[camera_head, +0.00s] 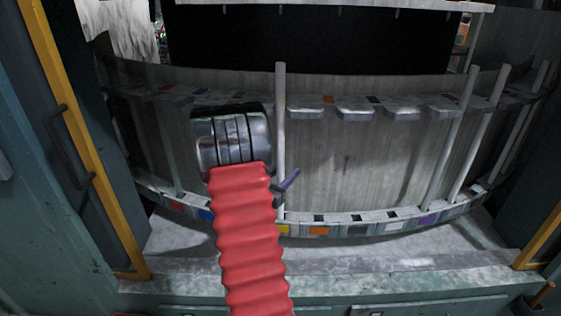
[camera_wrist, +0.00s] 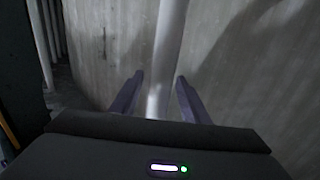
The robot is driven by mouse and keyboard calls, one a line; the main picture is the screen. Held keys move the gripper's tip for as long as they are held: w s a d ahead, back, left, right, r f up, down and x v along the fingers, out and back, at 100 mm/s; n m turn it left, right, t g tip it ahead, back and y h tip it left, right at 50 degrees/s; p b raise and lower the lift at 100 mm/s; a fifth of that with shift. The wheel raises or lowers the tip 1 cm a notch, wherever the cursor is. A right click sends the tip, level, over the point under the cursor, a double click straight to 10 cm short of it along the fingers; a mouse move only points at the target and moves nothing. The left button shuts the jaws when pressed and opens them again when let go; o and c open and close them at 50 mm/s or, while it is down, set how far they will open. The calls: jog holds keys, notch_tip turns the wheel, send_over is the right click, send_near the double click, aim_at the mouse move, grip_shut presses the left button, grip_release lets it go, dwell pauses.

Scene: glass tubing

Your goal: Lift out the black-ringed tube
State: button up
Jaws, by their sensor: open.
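A pale, thin tube (camera_head: 280,130) stands upright in the curved rack, just right of my arm's metal wrist. My gripper (camera_head: 284,188) is open at its lower half, with one purple finger showing and the rest hidden. In the wrist view the two fingers (camera_wrist: 160,80) are apart, one on each side of a pale tube (camera_wrist: 168,45), and neither clearly touches it. No black ring shows clearly on any tube.
The rack's lower shelf (camera_head: 345,225) carries coloured squares, and its upper shelf (camera_head: 417,112) has notched holders. More tubes stand right (camera_head: 448,140), some leaning in the picture. A yellow-edged post (camera_head: 75,120) bounds the left. The rack's middle has no tubes.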

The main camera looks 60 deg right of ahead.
jog(key=shift+d, duration=0.4)
jog(key=shift+c, duration=0.3)
grip_shut()
